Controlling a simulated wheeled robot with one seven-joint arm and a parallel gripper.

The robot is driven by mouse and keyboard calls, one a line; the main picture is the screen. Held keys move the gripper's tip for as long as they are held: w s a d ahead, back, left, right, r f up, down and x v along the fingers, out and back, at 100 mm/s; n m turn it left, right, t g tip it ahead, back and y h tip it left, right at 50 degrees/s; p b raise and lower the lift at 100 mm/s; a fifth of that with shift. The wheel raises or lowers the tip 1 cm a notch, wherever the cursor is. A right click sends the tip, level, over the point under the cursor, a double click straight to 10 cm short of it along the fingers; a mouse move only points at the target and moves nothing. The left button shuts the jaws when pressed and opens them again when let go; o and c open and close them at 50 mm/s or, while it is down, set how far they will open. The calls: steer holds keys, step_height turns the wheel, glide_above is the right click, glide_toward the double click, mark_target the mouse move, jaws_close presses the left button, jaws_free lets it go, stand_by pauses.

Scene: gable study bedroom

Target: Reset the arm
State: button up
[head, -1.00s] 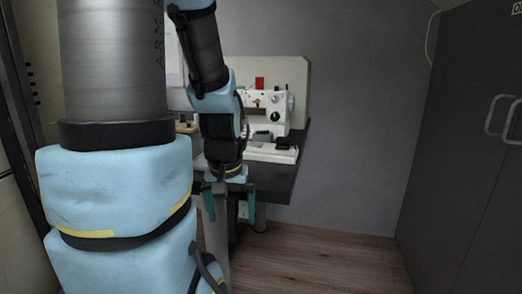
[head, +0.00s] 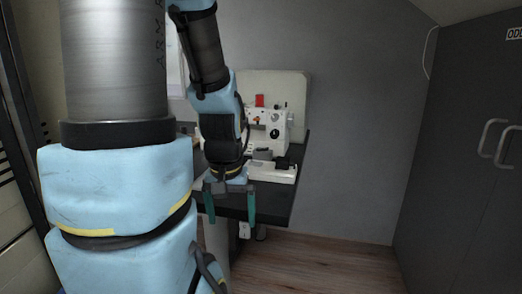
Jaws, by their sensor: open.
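My arm fills the left and middle of the head view, with its large blue and grey links close to the camera. My gripper (head: 231,207) hangs pointing down at the arm's end, in front of the dark table's near edge. Its two green fingers are spread apart with nothing between them.
A white sewing machine (head: 273,125) stands on a dark table (head: 270,203) behind my gripper. A dark wardrobe (head: 465,150) with metal handles lines the right side. The wooden floor (head: 330,268) is clear between table and wardrobe. A grey wall (head: 360,130) closes the back.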

step_height(320, 180, up, 15)
steer(key=p, duration=1.2)
steer(key=shift+p, duration=0.35)
steer(key=shift+f, duration=0.15)
